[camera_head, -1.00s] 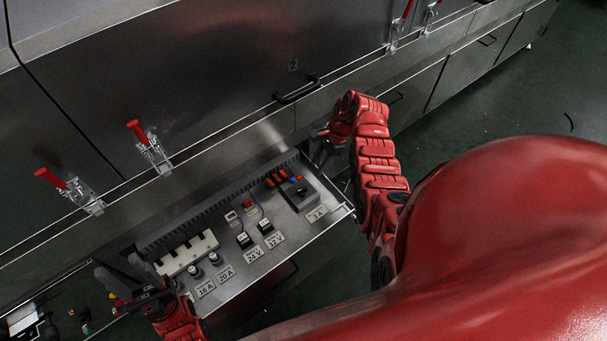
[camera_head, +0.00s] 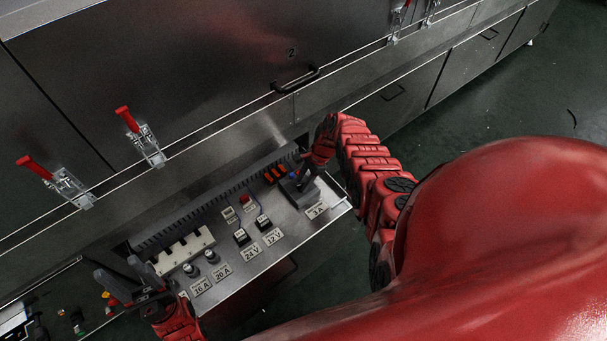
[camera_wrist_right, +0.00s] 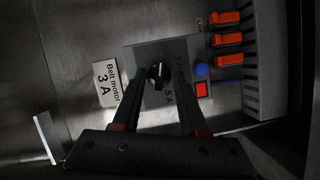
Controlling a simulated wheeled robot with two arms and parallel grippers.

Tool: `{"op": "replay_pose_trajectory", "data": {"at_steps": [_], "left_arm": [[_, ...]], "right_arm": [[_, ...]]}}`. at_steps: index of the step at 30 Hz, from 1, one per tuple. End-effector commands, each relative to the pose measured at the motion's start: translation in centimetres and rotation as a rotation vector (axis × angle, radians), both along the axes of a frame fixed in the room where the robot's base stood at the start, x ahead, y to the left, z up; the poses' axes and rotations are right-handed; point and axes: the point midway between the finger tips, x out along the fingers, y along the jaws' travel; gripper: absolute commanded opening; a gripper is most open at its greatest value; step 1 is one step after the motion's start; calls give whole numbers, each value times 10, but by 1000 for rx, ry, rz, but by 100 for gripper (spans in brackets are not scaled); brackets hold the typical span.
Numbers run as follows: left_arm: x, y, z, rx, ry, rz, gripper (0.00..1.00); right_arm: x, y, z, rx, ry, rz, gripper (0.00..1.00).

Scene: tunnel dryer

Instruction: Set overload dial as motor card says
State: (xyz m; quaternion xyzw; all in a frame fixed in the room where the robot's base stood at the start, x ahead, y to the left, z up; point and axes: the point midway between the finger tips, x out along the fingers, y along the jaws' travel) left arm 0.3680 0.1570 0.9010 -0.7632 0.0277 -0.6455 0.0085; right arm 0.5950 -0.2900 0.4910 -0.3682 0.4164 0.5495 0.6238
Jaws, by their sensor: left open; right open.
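The overload relay (camera_head: 296,190) is a dark grey box at the right end of the pulled-out panel. In the right wrist view its black dial (camera_wrist_right: 158,74) has a light pointer mark. The motor card (camera_wrist_right: 110,82) beside it reads "Belt motor 3 A"; it also shows in the head view (camera_head: 316,209). My right gripper (camera_wrist_right: 160,76) is open, its fingers over the relay on either side of the dial; contact cannot be told. My left gripper (camera_head: 125,282) is open and empty by the panel's left end. The dial's scale is mostly hidden or too dark to read.
Orange terminals (camera_wrist_right: 228,38), a blue button (camera_wrist_right: 201,69) and a red button (camera_wrist_right: 201,90) sit close to the relay. Fuses with cards (camera_head: 202,287) and small blocks stand further left on the panel. Red-handled clamps (camera_head: 135,130) line the dryer wall.

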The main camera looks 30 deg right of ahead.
Motion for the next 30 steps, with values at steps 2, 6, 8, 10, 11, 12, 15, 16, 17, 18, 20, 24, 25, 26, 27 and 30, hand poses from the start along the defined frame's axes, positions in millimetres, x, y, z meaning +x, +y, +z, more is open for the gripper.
{"op": "replay_pose_trajectory", "data": {"at_steps": [2, 6, 8, 10, 11, 12, 15, 16, 17, 18, 20, 24, 25, 26, 27, 30], "left_arm": [[0, 0, 1, 0, 0, 0, 50], [0, 0, 1, 0, 0, 0, 50], [0, 0, 1, 0, 0, 0, 50], [0, 0, 1, 0, 0, 0, 50], [0, 0, 1, 0, 0, 0, 50], [0, 0, 1, 0, 0, 0, 50], [0, 0, 1, 0, 0, 0, 50], [0, 0, 1, 0, 0, 0, 50], [0, 0, 1, 0, 0, 0, 50], [0, 0, 1, 0, 0, 0, 50], [0, 0, 1, 0, 0, 0, 50], [0, 0, 3, 0, 0, 0, 50], [0, 0, 5, 0, 0, 0, 50], [0, 0, 6, 0, 0, 0, 50], [0, 0, 8, 0, 0, 0, 50], [0, 0, 16, 0, 0, 0, 50]], "right_arm": [[0, 0, 0, 0, 0, 0, 42], [0, 0, 0, 0, 1, 0, 28], [0, 0, 0, 0, 1, 0, 17], [0, 0, 0, 0, 1, 0, 5], [0, 0, 0, 0, 1, 0, 0], [0, 0, 0, 0, 1, 0, 0], [0, 0, 0, 0, 1, 0, 0], [0, 0, 0, 0, 1, 0, 0], [0, 0, 0, 0, 1, 0, 0], [0, 0, 0, 0, 1, 0, 0], [0, 0, 0, 0, 1, -1, 0], [-1, 0, 1, 1, 1, -11, 0], [-1, 0, 2, 1, 2, -18, 0], [-1, 0, 2, 1, 2, -24, 0], [-1, 0, 2, 2, 4, -35, 0], [-2, 0, 4, 2, 5, -73, 0]]}}
